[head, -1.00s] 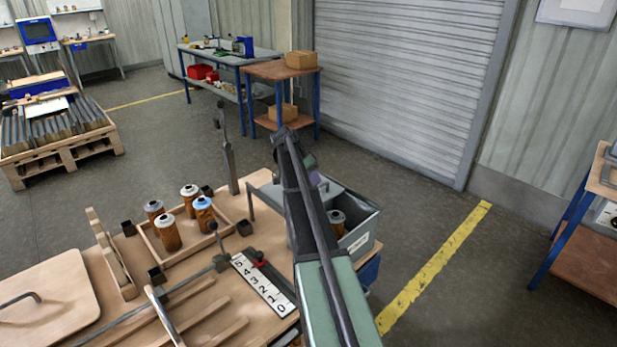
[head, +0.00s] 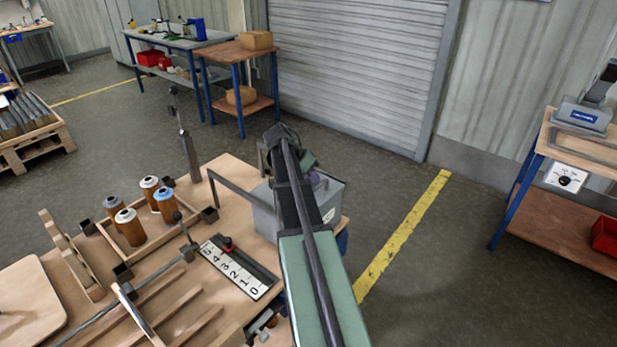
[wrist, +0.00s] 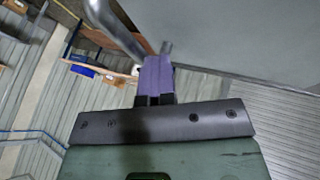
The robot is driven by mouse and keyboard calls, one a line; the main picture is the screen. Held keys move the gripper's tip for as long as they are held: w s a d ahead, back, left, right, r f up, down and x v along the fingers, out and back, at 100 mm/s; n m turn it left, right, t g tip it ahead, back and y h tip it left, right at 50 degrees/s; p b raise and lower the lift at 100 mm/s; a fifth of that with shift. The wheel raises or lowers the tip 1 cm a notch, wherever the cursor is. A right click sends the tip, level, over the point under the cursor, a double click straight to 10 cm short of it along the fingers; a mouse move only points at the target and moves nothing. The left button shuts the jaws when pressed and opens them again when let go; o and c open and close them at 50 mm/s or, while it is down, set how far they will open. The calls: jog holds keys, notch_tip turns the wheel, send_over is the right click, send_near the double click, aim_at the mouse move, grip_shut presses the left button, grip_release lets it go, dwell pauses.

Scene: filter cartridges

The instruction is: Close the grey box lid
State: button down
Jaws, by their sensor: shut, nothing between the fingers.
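The grey box (head: 264,222) stands at the right end of the wooden bench, largely hidden behind my arm in the head view. A flat grey surface that looks like its lid (head: 328,187) shows right of my arm; I cannot tell how far it is lowered. A bent grey bar (head: 228,188) reaches out left of the box. In the wrist view, a broad grey panel, probably the lid (wrist: 235,40), fills the upper right, with a curved metal bar (wrist: 112,28) beside it. My gripper (wrist: 158,62) has purple fingers, shut and empty, close to the bar and panel; contact is unclear.
A wooden tray (head: 176,232) with several orange cartridges (head: 131,228) stands left of the box. A numbered strip (head: 234,269) and an upright grey post (head: 188,145) are nearby. Open floor with a yellow line (head: 405,235) lies to the right.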

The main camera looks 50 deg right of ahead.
jog(key=shift+s, duration=0.2)
jog(key=w, duration=0.2)
jog(key=w+r+p, duration=0.1)
jog(key=w, duration=0.1)
jog(key=shift+w+r, duration=0.1)
jog(key=shift+w, duration=0.25)
jog(key=p+v, duration=0.8)
jog(key=v, duration=0.1)
jog(key=shift+a+r, duration=0.25)
jog(key=shift+a, duration=0.05)
jog(key=s+a+f+n+t+y, duration=0.1)
jog(key=s+a+n, duration=0.3)
jog(key=a, duration=0.9)
jog(key=s+a+f+n+t+y, duration=0.1)
jog(key=s+a+n, duration=0.3)
jog(key=a+n, duration=0.4)
jog(key=s+a+f+n+t+y, duration=0.1)
jog(key=a+n, duration=0.5)
jog(key=a, duration=1.3)
jog(key=s+t+y, duration=0.1)
jog(key=s+t, duration=0.1)
jog(key=s, duration=0.1)
jog(key=shift+s+a+y, duration=0.3)
jog(key=shift+a, duration=0.05)
